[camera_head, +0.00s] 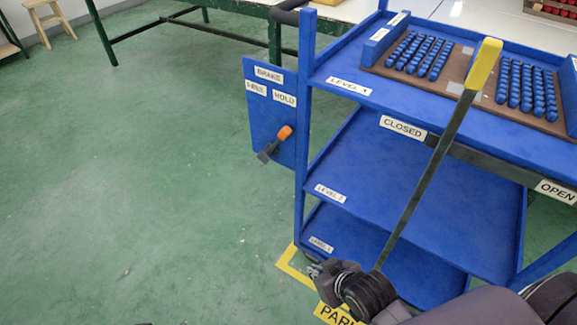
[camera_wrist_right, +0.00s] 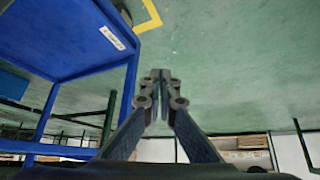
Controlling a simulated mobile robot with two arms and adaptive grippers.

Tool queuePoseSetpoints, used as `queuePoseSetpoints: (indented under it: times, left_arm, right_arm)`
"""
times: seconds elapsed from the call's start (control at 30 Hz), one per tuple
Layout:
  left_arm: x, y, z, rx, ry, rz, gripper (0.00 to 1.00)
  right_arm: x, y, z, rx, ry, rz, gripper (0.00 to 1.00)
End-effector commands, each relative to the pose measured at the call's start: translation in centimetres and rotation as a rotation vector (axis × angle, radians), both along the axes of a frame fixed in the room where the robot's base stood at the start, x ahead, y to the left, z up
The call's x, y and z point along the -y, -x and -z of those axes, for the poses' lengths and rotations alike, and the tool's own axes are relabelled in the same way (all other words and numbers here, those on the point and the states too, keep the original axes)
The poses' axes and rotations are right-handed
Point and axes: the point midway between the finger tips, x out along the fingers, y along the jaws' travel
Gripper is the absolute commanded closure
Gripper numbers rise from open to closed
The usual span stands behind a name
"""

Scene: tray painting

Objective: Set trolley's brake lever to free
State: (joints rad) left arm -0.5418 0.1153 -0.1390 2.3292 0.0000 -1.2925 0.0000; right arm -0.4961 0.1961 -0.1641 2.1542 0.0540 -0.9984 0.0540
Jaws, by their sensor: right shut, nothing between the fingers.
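The brake panel (camera_head: 271,118) is a blue plate on the left side of the blue trolley (camera_head: 410,180), with labels BRAKE, FREE (left) and HOLD (right). The brake lever (camera_head: 285,132) is short and dark with an orange knob. Its knob points up and to the right, towards the HOLD side. My right gripper (camera_head: 316,269) is low by the trolley's front left foot, below the brake lever and apart from it. In the right wrist view the gripper (camera_wrist_right: 160,75) is shut and empty, and the brake lever is not visible. My left gripper is not in view.
A long dark bar with a yellow end (camera_head: 485,62) slants across the trolley front, near CLOSED and OPEN labels. A brown tray (camera_head: 467,62) with rows of blue pieces sits on the top shelf. Yellow floor marking (camera_head: 290,262) lies below. Green floor left of the trolley is clear.

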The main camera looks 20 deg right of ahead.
Motion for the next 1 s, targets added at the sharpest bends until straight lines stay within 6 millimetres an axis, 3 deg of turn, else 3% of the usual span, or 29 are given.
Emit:
queuePoseSetpoints:
  times: [0.03, 0.2, 0.5, 0.77, 1.0]
  left_arm:
    - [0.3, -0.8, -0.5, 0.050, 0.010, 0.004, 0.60]
    - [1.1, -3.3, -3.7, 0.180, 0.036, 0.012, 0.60]
    - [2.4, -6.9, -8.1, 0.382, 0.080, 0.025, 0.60]
    - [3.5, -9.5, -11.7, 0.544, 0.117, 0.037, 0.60]
    - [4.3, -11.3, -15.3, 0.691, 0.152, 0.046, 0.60]
  right_arm:
    - [-0.4, -1.7, 0.1, 0.075, -0.020, -0.011, 1.00]
    - [-1.6, -6.1, -2.2, 0.286, -0.100, -0.035, 1.00]
    - [-2.2, -10.8, -5.8, 0.600, -0.238, -0.070, 1.00]
    - [-1.1, -12.6, -9.3, 0.853, -0.358, -0.096, 1.00]
    - [1.3, -12.4, -12.8, 1.082, -0.461, -0.126, 1.00]
